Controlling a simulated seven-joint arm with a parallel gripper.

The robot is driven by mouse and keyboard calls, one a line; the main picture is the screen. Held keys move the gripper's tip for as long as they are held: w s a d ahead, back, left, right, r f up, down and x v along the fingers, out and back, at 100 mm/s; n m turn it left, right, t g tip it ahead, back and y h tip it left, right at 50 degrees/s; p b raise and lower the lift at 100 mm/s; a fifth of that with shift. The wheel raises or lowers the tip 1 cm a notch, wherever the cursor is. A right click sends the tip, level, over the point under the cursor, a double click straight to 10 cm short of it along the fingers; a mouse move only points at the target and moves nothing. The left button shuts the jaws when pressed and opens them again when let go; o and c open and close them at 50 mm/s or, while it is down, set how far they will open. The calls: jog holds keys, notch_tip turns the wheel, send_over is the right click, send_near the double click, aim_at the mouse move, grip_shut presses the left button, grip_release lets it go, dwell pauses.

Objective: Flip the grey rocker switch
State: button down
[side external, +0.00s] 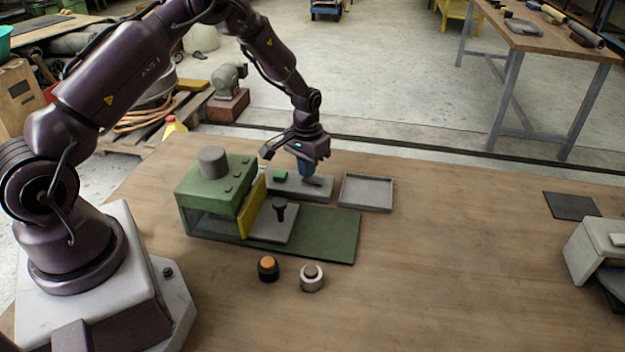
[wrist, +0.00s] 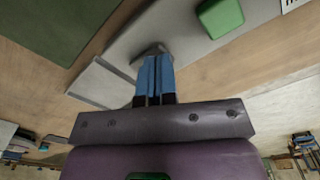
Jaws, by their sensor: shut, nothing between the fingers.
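The grey rocker switch (side external: 315,183) sits on a grey panel (side external: 326,192) behind the green machine. In the wrist view the rocker (wrist: 152,50) shows just beyond my fingertips, partly hidden by them. A green button (side external: 280,174) is on the same panel, and it also shows in the wrist view (wrist: 220,17). My gripper (side external: 305,174) points down over the panel with its blue fingers together and empty. In the wrist view the fingertips (wrist: 155,60) are at the rocker's edge; I cannot tell whether they touch it.
A green machine (side external: 212,190) with a yellow guard (side external: 251,206) stands left of the panel on a green base (side external: 335,228). A grey tray (side external: 367,193) lies right of the panel.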

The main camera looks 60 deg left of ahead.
jog(key=shift+f, duration=0.45)
jog(key=shift+r, duration=3.5)
jog(key=shift+s+d+f, duration=0.1)
jog(key=shift+s, duration=0.15)
jog(key=s+d+r+m+t, duration=0.1)
jog(key=s+d+r, duration=0.3)
jog(key=s+r, duration=0.4)
jog(key=s+d+r+m+t, duration=0.1)
jog(key=s+d+r, duration=0.3)
jog(key=s+r, duration=0.4)
jog(key=s+d+r+m+t, duration=0.1)
jog(key=s+d+r+t, duration=0.2)
jog(key=s+r, duration=0.5)
jog(key=shift+s+d+r+t, duration=0.35)
jog(key=shift+d+r, duration=0.1)
jog(key=shift+d, duration=0.4)
